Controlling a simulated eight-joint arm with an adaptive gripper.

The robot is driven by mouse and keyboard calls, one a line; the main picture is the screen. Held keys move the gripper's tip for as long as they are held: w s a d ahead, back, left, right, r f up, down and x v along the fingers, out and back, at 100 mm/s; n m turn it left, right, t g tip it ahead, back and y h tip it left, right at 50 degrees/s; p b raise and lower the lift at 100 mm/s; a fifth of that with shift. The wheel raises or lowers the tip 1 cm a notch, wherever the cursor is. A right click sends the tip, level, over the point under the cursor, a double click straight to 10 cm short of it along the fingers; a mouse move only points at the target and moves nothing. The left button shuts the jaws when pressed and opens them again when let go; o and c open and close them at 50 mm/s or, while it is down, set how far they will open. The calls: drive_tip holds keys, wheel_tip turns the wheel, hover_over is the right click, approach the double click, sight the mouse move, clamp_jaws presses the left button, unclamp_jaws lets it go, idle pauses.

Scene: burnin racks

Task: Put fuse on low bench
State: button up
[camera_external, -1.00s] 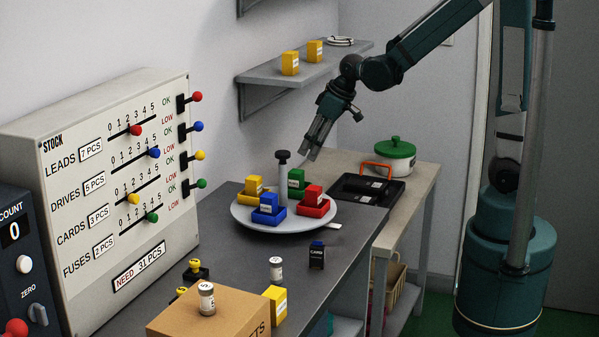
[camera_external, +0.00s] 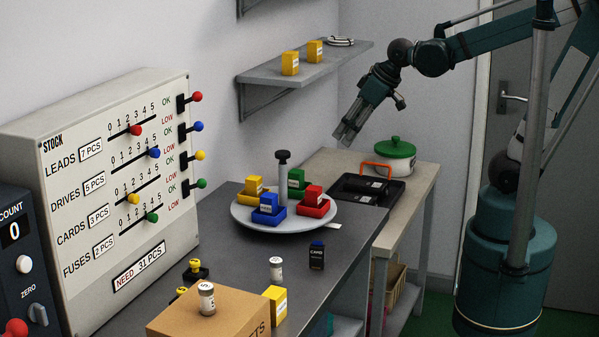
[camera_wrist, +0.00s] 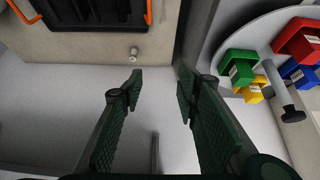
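My gripper (camera_external: 345,138) is open and empty above the back end of the benches, near the wall. In the wrist view, its two green fingers stand apart, and nothing shows between the fingertips (camera_wrist: 160,82). The low bench (camera_external: 411,172) is the beige one at the back right. In the wrist view, a small whitish cylinder (camera_wrist: 134,53), possibly the fuse, stands on the low bench's top (camera_wrist: 90,46) near its edge, apart from the fingers. I cannot make it out in the external view. Two white labelled cylinders, one on the grey bench (camera_external: 276,268) and one on the carton (camera_external: 207,299), may also be fuses.
A black tray (camera_external: 388,200) with an orange handle and a green-lidded pot (camera_external: 395,157) occupy the low bench. A round turntable (camera_external: 247,219) with coloured blocks and a central post stands on the grey bench. A wall shelf (camera_external: 255,76) with yellow boxes hangs left of my gripper.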

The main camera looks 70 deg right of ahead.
drive_tip(key=s+a+r+t, duration=0.1)
drive_tip(key=s+a, duration=0.1)
drive_tip(key=s, duration=0.7)
drive_tip(key=shift+s+a, duration=0.25)
drive_tip(key=shift+a, duration=0.1)
